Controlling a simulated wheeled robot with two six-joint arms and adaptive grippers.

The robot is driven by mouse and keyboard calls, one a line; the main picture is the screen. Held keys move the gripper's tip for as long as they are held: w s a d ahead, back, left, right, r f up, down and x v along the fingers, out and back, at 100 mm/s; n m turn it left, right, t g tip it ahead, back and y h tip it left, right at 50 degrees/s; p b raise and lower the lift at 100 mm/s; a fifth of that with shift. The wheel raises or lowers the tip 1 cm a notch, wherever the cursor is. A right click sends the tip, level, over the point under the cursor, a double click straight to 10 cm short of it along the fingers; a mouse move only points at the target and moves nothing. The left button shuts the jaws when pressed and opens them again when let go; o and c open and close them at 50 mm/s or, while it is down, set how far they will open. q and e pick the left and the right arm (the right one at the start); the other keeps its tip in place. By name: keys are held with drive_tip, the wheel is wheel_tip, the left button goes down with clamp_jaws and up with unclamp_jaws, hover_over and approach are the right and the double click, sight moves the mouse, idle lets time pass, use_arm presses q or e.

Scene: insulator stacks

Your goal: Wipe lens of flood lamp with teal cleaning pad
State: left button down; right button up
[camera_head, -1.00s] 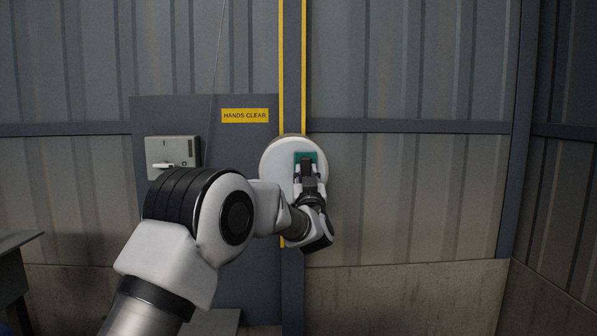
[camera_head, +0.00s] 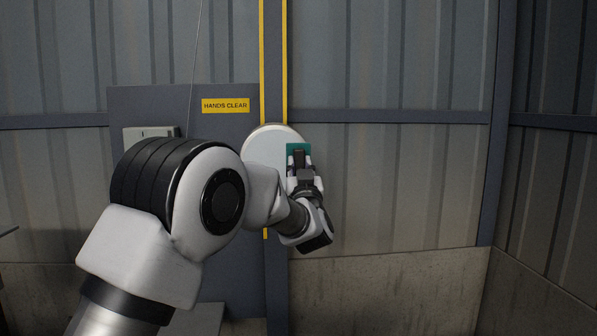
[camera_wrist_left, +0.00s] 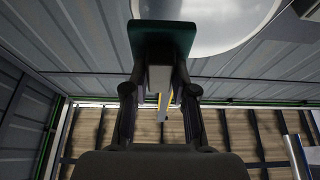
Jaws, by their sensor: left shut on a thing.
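The flood lamp (camera_head: 264,145) has a round white lens and stands against the post on the wall in the head view. My left gripper (camera_head: 299,167) is shut on the teal cleaning pad (camera_head: 291,150) and holds it at the right part of the lens. In the left wrist view the pad (camera_wrist_left: 162,36) sits across the fingertips of the gripper (camera_wrist_left: 161,70). The pale lens (camera_wrist_left: 235,22) shows just behind and to the right of the pad. Whether the pad touches the lens I cannot tell. My right gripper is not in view.
A grey panel with a yellow HANDS CLEAR sign (camera_head: 226,105) is left of the lamp. A grey switch box (camera_head: 150,132) is partly hidden by my left arm. A post with yellow edges (camera_head: 275,60) runs up behind the lamp. The corrugated wall (camera_head: 400,180) at right is clear.

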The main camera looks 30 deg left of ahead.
use_arm(q)
drive_tip(key=shift+s+d, duration=0.15)
drive_tip(key=shift+s, duration=0.1)
drive_tip(key=shift+s+f, duration=0.1)
drive_tip(key=shift+s+d+b, duration=0.35)
drive_tip(key=shift+s+d, duration=0.1)
drive_tip(key=shift+s, duration=0.2)
drive_tip(key=shift+s+d+b, duration=0.3)
drive_tip(key=shift+s+d, duration=0.1)
drive_tip(key=shift+s, duration=0.2)
drive_tip(key=shift+w+a, duration=0.1)
